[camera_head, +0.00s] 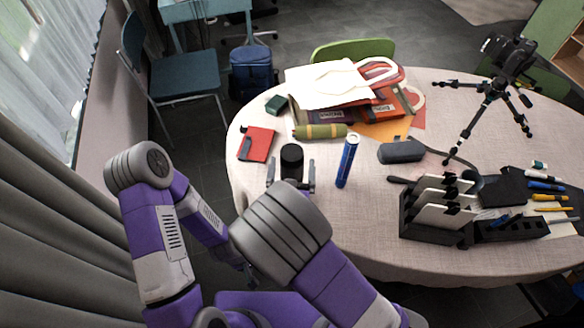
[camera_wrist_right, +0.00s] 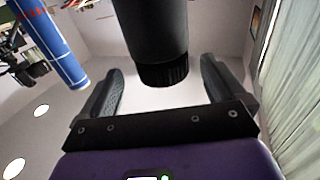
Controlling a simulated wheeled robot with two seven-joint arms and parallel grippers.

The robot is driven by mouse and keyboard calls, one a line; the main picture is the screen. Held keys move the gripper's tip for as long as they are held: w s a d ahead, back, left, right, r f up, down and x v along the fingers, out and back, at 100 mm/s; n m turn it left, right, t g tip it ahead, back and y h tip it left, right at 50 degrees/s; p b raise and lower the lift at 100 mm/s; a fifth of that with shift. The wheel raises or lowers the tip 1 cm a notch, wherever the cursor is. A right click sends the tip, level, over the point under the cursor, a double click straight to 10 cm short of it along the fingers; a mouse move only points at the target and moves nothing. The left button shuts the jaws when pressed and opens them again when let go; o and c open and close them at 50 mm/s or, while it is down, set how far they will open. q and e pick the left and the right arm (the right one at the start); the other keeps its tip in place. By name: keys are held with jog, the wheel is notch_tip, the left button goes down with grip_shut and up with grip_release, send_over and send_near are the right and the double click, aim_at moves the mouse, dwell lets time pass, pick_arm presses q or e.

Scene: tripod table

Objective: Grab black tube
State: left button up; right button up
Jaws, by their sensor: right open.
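The black tube (camera_head: 291,158) stands upright near the table's left front edge. My right gripper (camera_head: 291,168) is open, with one finger on each side of the tube and gaps visible. In the right wrist view the black tube (camera_wrist_right: 156,38) comes down from the top edge to a ribbed dark end. That end lies between the fingertips of the open right gripper (camera_wrist_right: 161,72), apart from both. My left arm is at the left; its gripper (camera_head: 245,270) is small, low and partly hidden, and its jaws cannot be made out.
A blue tube (camera_head: 347,160) stands just right of the black one. A red notebook (camera_head: 257,144) lies to the left, and an olive case (camera_head: 320,131) lies behind. A grey case (camera_head: 401,151), a black rack (camera_head: 436,226) and a camera tripod (camera_head: 490,92) are farther right.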

aim_at(292, 147)
jog(key=w, duration=0.6)
jog(key=shift+w+d, duration=0.1)
jog(key=shift+r, duration=0.1)
jog(key=c, duration=1.7)
